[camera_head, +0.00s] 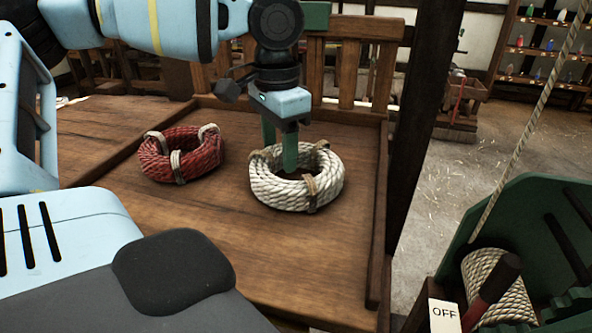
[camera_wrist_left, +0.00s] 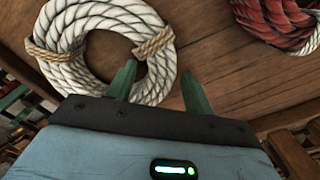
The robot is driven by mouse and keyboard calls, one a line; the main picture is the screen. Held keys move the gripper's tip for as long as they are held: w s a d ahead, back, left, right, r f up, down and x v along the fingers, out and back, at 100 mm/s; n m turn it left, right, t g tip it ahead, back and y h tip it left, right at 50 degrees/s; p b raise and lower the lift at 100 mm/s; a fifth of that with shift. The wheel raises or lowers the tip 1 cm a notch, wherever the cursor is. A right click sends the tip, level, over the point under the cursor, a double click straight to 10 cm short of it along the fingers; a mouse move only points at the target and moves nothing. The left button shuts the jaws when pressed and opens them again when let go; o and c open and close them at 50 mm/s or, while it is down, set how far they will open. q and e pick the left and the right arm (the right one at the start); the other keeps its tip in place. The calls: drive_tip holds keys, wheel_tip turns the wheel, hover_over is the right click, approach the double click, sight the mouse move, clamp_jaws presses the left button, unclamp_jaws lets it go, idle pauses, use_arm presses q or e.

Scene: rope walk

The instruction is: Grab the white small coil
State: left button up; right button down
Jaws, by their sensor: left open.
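The white small coil (camera_head: 277,193) is a ring of pale rope with tan bindings, lying flat on the wooden table (camera_head: 245,255). It also shows in the left wrist view (camera_wrist_left: 62,72). My left gripper (camera_head: 280,156) points down at the coil's far side, with its green fingers apart. One finger reaches into or over the coil's hole, and the other is outside the far rim. Contact with the rope cannot be told. My right gripper is not in view.
A red rope coil (camera_head: 198,158) with pale bindings lies left of the white one. The table has a raised wooden edge (camera_head: 378,225) at right and a slatted back. A green machine (camera_head: 530,225) with a wound rope spool stands at lower right. The table's front is clear.

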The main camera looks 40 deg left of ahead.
use_arm(q)
drive_tip(key=shift+f, duration=0.1)
clamp_jaws()
idle(0.3)
drive_tip(key=shift+r, duration=0.65)
wheel_tip(320, 180, up, 2)
drive_tip(key=shift+r, duration=0.2)
drive_tip(key=r+b, duration=0.1)
hover_over(308, 194)
drive_tip(key=s+d, duration=0.2)
drive_tip(key=s, duration=0.2)
drive_tip(key=shift+r, duration=0.2)
